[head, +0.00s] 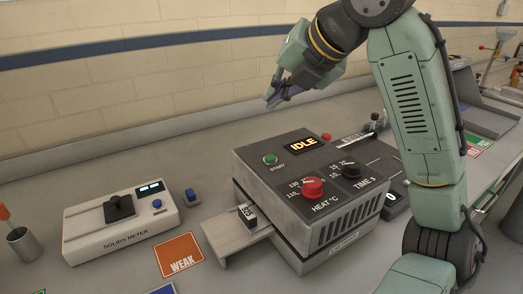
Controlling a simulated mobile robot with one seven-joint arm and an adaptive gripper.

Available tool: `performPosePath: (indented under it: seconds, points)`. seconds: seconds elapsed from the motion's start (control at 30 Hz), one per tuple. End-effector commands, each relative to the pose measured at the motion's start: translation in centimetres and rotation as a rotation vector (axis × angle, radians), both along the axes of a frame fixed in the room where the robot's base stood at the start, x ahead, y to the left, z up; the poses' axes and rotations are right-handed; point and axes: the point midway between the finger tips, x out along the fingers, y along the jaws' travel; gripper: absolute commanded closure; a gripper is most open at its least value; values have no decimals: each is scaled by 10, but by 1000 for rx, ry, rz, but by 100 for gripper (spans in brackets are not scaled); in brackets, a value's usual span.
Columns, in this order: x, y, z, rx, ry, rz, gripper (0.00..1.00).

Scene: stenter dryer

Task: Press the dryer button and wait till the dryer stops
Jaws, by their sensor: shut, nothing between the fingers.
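The dryer (253,185) is a dark grey box on the bench, at the middle of the head view. Its display (303,144) reads IDLE. A green button (270,159) marked START is on its top panel, and a small red button (326,137) is right of the display. A red heat knob (312,187) and a black time knob (347,170) are nearer the front. A tray (220,236) sticks out at its left side with a small dark-and-white item (247,213) on it. My gripper (269,102) is shut and empty, raised above and behind the START button.
An orange WEAK mat (179,256) lies in front. A grey cup (24,246) is at far left. The bench behind the dryer is clear.

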Motion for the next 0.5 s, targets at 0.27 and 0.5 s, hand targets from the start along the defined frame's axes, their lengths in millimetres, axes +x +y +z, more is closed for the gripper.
performPosePath:
  seconds: [0.27,0.5]
  points:
    - [0,0,-1,0,0,0,100]
    - [0,0,-13,0,1,-1,100]
